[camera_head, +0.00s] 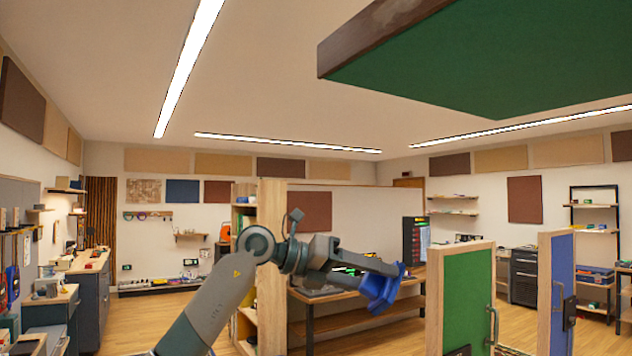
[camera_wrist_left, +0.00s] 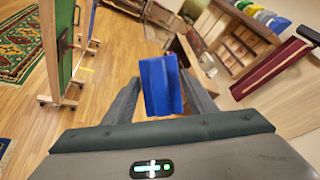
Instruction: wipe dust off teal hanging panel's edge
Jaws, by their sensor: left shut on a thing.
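A hanging panel (camera_head: 480,60) with a dark green, slightly teal underside hangs overhead at the upper right of the head view. Its brown edge (camera_head: 375,35) faces me and looks mottled; I cannot tell dust from wood grain. My left gripper (camera_head: 392,272) is shut on a blue block-like wiper (camera_head: 380,291), below the panel and well apart from it. In the left wrist view the blue wiper (camera_wrist_left: 161,86) sits between the two fingers of the left gripper (camera_wrist_left: 162,92). The panel is not seen in that view. My right gripper is not in view.
A green upright panel (camera_head: 466,295) and a blue one (camera_head: 560,290), both wood-framed, stand at the right. A wooden shelf unit (camera_head: 271,220) and a workbench (camera_head: 340,310) stand behind my left arm. The air between the wiper and the hanging panel looks clear.

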